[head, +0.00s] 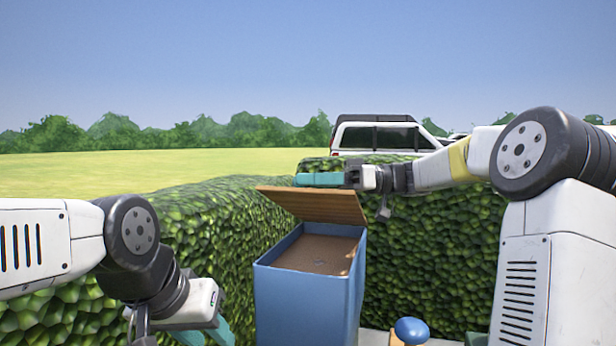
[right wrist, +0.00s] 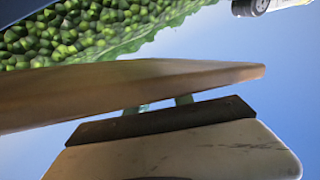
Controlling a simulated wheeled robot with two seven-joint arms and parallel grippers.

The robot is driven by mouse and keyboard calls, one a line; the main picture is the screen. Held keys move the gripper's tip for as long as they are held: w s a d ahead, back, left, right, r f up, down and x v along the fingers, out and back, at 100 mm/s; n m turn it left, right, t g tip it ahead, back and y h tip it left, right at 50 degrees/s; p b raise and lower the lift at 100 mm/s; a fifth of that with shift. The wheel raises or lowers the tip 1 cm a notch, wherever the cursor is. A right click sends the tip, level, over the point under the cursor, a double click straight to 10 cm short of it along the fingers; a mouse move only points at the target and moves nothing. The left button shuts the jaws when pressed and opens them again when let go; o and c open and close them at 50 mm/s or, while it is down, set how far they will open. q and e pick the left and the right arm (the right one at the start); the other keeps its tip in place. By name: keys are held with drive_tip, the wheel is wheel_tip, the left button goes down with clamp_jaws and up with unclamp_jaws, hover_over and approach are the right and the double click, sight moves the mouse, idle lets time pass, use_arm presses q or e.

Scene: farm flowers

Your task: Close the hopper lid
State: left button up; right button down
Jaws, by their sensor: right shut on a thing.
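The hopper is a blue box (head: 300,290) at the lower middle of the head view, with brown contents inside. Its wooden lid (head: 315,207) stands raised and tilted at the back of the box, so the top is open. My right gripper (head: 320,180), with teal fingers, is at the lid's upper edge and shut on it. In the right wrist view the lid (right wrist: 140,88) runs across in front of the gripper (right wrist: 157,105), with the fingers partly hidden behind it. My left gripper (head: 212,333) is low, left of the box, its fingertips cut off by the frame.
A green hedge (head: 440,250) closely surrounds the box at the back and sides. A blue rounded knob (head: 411,329) is at the bottom, right of the box. A white pickup (head: 385,136) stands beyond the hedge.

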drive_tip(key=c, duration=1.1)
unclamp_jaws()
drive_tip(key=shift+d, duration=0.15)
drive_tip(key=d, duration=0.3)
drive_tip(key=w+d, duration=0.1)
drive_tip(key=d, duration=0.3)
drive_tip(key=shift+w+d, duration=0.2)
drive_tip(key=shift+d, duration=0.05)
